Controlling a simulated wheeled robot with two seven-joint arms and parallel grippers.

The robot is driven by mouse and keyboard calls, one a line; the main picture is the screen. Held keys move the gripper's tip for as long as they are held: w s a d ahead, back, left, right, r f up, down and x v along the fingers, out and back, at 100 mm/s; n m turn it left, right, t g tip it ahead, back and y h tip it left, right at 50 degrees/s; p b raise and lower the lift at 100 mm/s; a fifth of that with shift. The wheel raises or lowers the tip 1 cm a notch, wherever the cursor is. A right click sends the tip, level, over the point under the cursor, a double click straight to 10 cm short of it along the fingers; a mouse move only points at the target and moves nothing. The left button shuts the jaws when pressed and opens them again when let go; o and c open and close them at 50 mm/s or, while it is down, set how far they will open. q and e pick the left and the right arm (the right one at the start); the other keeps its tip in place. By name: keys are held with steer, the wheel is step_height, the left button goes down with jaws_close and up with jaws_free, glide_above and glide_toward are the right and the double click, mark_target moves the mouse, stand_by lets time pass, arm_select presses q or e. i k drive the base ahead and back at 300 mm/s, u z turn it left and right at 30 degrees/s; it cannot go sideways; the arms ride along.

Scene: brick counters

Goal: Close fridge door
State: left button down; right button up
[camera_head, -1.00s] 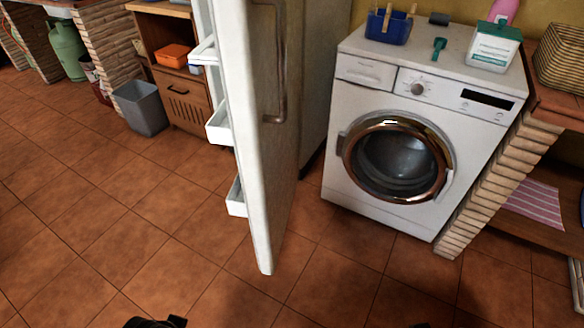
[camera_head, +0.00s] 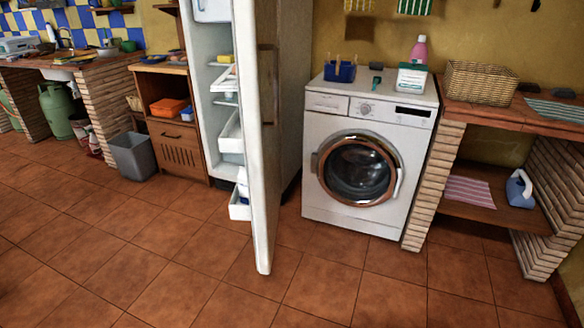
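The fridge door (camera_head: 257,185) stands wide open, seen nearly edge-on in the head view, and juts out toward me. Its handle (camera_head: 267,85) is a dark vertical bar on the outer face, to the right. White door shelves (camera_head: 231,135) show on its inner side, to the left. The fridge body (camera_head: 291,90) stands behind the door, and part of its lit interior (camera_head: 200,75) shows to the left. Neither of my grippers is in the picture.
A washing machine (camera_head: 360,165) stands right of the fridge. A wooden cabinet (camera_head: 177,140) and a grey bin (camera_head: 134,156) stand to the left. A brick counter (camera_head: 425,190) is at the right. The tiled floor (camera_head: 170,260) in front is clear.

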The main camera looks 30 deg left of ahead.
mark_target(253, 130)
steer(key=z, duration=0.15)
steer(key=i, duration=1.2)
steer(key=u, duration=0.35)
